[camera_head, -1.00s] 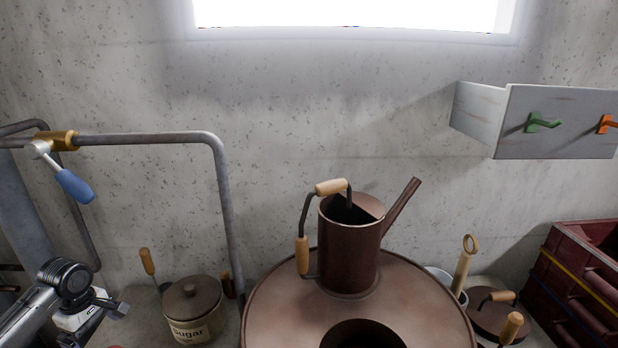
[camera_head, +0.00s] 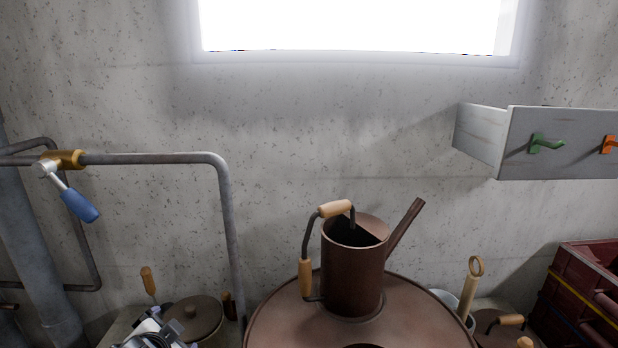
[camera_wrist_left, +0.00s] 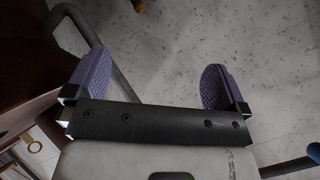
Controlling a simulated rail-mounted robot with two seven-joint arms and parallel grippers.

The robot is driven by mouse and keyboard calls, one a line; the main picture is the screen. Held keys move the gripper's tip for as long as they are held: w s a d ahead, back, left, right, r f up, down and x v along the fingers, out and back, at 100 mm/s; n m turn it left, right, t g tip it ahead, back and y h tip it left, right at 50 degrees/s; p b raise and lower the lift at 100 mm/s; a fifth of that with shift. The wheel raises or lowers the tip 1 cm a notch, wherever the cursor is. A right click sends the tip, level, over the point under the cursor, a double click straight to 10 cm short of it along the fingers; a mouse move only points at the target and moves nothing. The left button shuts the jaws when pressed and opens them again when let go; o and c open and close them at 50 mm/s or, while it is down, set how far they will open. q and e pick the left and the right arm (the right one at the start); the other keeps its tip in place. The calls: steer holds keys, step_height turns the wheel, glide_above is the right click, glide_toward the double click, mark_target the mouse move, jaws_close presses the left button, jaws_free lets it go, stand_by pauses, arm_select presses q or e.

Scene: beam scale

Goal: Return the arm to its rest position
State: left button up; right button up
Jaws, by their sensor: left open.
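My left arm (camera_head: 152,333) shows only as a small part at the bottom edge of the head view, in front of the lidded pot (camera_head: 196,313). In the left wrist view my left gripper (camera_wrist_left: 153,85) has its two purple-padded fingers spread wide apart. Nothing is between them; a speckled grey surface shows behind. In the head view the fingertips are not clearly visible. My right arm and gripper are not in view.
A brown watering can (camera_head: 353,268) stands on a round brown drum (camera_head: 418,300). A grey pipe (camera_head: 150,159) with a blue-handled valve (camera_head: 79,205) runs along the left. A grey drawer (camera_head: 560,145) juts out at right, above dark red crates (camera_head: 572,290).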

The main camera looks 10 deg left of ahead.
arm_select(q)
steer(key=s+d+f+n+g+h, duration=0.15)
steer(key=s+d+f, duration=0.35)
steer(key=s+f, duration=0.5)
steer(key=s+d+f+g+h, duration=0.25)
steer(key=s+d+f, duration=0.45)
steer(key=s, duration=0.4)
steer(key=s+d+f+n+g+h, duration=0.1)
steer(key=s+d+f+g, duration=0.25)
steer(key=s+f, duration=0.65)
steer(key=w+r+p+v, duration=0.1)
steer(key=w+p+v, duration=0.2)
steer(key=p+v, duration=1.6)
steer(key=shift+w+d+t, duration=0.25)
steer(key=shift+d+t, duration=0.1)
steer(key=shift+d, duration=0.35)
